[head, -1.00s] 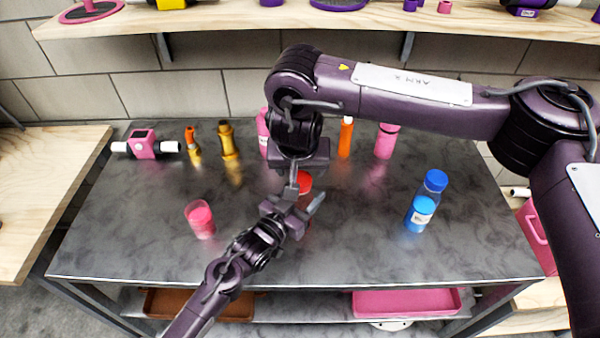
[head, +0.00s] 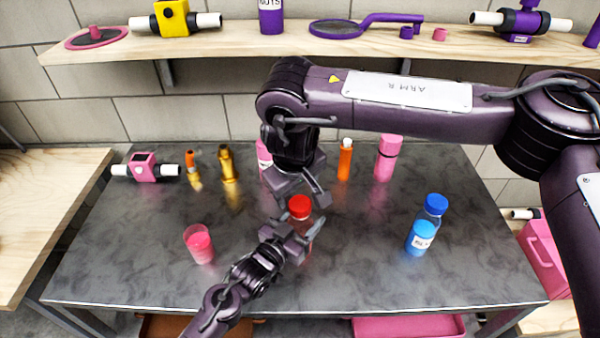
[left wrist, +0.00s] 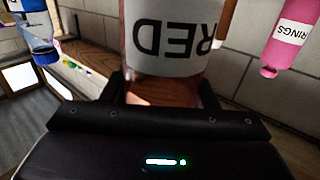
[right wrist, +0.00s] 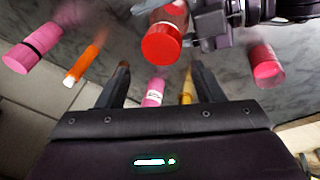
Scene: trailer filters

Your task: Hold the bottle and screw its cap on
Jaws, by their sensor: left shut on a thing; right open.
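The clear bottle with a white RED label (left wrist: 170,38) is in my left gripper (head: 302,240), which is shut around its body above the table. The bottle (head: 303,228) looks roughly upright in the head view. Its red cap (head: 300,205) sits on top; how tightly it is seated cannot be told. The cap also shows in the right wrist view (right wrist: 161,45). My right gripper (head: 305,197) is open and empty, close to the cap and behind it in the head view. In the right wrist view the cap is beyond its fingertips, apart from them.
Orange, gold and pink bottles (head: 388,160) line the back. A wooden shelf (head: 240,42) runs above. The table's front is mostly clear.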

